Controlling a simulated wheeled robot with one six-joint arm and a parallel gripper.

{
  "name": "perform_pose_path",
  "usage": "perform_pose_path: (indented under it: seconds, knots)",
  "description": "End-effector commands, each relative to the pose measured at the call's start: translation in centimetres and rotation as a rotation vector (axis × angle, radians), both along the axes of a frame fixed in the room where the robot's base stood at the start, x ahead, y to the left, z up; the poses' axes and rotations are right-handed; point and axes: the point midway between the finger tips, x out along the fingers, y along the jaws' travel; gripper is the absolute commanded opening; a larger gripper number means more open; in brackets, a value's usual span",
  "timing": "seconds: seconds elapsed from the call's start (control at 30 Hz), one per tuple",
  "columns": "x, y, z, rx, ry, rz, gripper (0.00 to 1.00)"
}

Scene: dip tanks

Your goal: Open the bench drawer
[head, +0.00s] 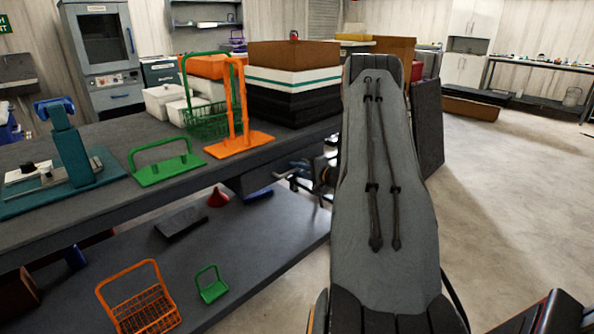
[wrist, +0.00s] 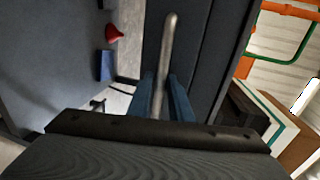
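The bench drawer (wrist: 205,60) shows as a dark front in the wrist view, with a pale metal bar handle (wrist: 168,45) standing along it. My gripper (wrist: 163,92) has its blue fingers on either side of the handle, close against it with no clear gap. The gripper appears shut on the handle. In the head view the drawer (head: 255,180) hangs under the bench top. My gripper (head: 312,172) is at its right end, largely hidden behind my own grey arm. The drawer looks closed, though its front is mostly hidden in the head view.
The bench top (head: 60,215) holds a green basket, orange and green racks, and stacked boxes (head: 293,75). The lower shelf (head: 240,235) holds a red funnel (head: 218,197), an orange basket (head: 140,300) and a small green basket (head: 212,284). Open floor (head: 500,190) lies to the right.

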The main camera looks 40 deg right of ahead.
Motion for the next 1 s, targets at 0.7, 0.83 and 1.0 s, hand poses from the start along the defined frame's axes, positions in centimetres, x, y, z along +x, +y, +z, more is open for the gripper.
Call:
perform_pose_path:
  seconds: [0.7, 0.83, 1.0]
  knots:
    - [-1.1, -0.1, 0.1, 0.001, 0.001, 0.0, 0.0]
    - [-3.1, -0.2, 0.1, 0.002, 0.003, -0.002, 0.0]
    - [-6.8, -0.1, 0.3, 0.004, 0.003, 0.004, 0.0]
